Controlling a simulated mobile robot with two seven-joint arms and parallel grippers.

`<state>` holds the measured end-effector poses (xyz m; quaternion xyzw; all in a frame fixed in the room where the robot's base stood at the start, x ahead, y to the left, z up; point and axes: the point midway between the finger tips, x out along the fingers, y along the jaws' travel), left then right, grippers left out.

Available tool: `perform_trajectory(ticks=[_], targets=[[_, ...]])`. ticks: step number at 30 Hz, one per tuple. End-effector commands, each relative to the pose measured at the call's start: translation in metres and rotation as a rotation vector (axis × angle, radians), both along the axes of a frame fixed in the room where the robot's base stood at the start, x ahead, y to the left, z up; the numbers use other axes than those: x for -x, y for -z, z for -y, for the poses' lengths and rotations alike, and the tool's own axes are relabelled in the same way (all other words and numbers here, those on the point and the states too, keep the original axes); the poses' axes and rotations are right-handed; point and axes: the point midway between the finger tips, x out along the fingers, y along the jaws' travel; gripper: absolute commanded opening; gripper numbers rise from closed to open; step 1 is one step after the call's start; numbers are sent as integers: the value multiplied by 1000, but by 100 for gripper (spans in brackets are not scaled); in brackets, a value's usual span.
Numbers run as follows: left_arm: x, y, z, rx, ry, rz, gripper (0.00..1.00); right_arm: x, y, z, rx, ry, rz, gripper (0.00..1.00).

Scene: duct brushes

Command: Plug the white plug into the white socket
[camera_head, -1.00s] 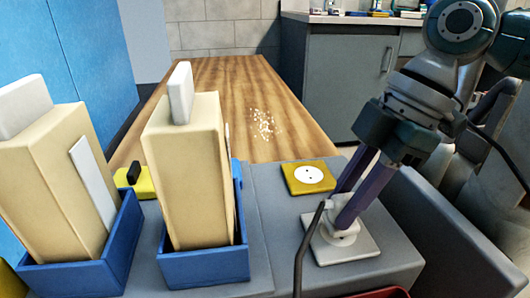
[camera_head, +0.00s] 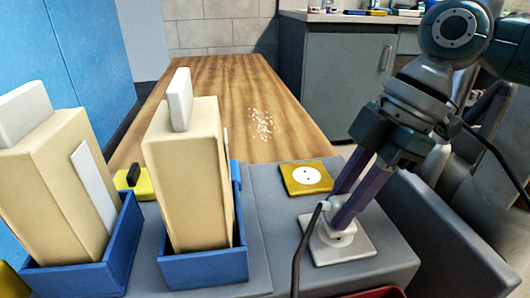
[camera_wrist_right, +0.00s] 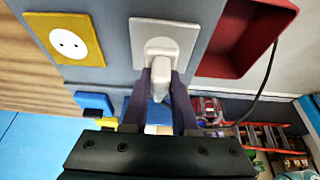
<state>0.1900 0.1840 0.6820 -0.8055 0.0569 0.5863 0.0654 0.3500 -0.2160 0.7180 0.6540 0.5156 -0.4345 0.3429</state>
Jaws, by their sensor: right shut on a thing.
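The white plug (camera_head: 334,233) has a dark cord and sits at the middle of the white socket (camera_head: 359,251), a square plate on the grey surface. My right gripper (camera_head: 337,214) comes down from the upper right, its two purple fingers shut on the plug. In the right wrist view the plug (camera_wrist_right: 161,77) lies between the fingertips (camera_wrist_right: 160,88), over the socket plate (camera_wrist_right: 144,29). The plug hides the socket's face, so I cannot tell how deep its pins sit. My left gripper is not in view.
A yellow socket (camera_head: 306,179) lies just behind the white one. Two tall beige blocks stand in blue holders (camera_head: 205,267) on the left. A red bin (camera_wrist_right: 236,70) is beside the white socket. A wooden top (camera_head: 215,85) with white crumbs stretches behind.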

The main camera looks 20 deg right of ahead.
Motion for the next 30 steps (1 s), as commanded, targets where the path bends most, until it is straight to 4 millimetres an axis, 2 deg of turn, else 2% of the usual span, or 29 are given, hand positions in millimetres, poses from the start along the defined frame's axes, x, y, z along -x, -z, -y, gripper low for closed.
perform_trajectory(ticks=[27,28,30], targets=[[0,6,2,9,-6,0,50,0,13,0,0,1,-1,0],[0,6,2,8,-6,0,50,0,12,0,0,1,0,30],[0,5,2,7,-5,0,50,0,12,0,0,1,0,38]])
